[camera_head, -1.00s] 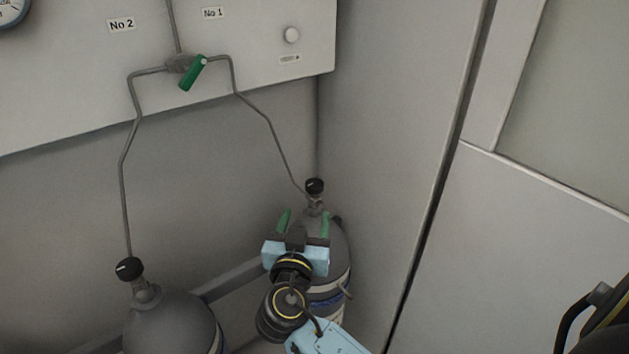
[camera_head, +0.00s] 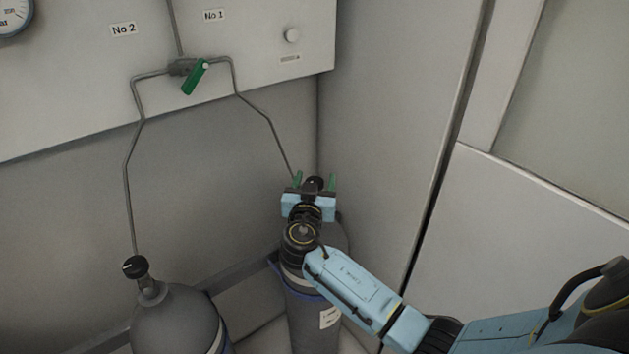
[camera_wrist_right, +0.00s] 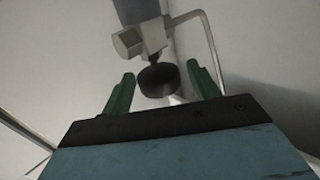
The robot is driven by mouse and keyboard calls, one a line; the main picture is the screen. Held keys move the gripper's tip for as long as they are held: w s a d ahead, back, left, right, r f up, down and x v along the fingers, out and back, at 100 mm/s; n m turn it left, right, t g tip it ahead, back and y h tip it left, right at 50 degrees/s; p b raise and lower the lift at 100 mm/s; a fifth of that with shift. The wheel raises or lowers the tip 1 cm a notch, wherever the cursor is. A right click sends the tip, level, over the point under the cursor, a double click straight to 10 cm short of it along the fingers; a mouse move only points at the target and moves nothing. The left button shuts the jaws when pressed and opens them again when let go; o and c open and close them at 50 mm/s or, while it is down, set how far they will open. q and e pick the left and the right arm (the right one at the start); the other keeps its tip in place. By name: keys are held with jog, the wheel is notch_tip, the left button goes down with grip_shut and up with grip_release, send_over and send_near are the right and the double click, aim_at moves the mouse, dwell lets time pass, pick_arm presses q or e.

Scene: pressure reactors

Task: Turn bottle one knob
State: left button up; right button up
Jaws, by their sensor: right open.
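The bottle one knob is a black round knob (camera_head: 313,184) on top of the right-hand gas bottle (camera_head: 318,318), under the pipe from the No 1 label (camera_head: 214,16). My right gripper (camera_head: 315,181) is open, with its two green fingers on either side of the knob in the head view. In the right wrist view the black knob (camera_wrist_right: 158,80) lies between the open green fingertips (camera_wrist_right: 161,82), with a visible gap on each side. The bottle's neck is hidden behind my gripper. My left gripper is not in view.
A second gas bottle (camera_head: 178,318) with a black knob (camera_head: 135,267) stands at the left under the No 2 label (camera_head: 124,29). A green valve handle (camera_head: 194,78) is on the wall panel above. A wall (camera_head: 390,110) closes in at the right.

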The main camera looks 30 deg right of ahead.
jog(key=c, duration=0.9)
jog(key=shift+c, duration=0.2)
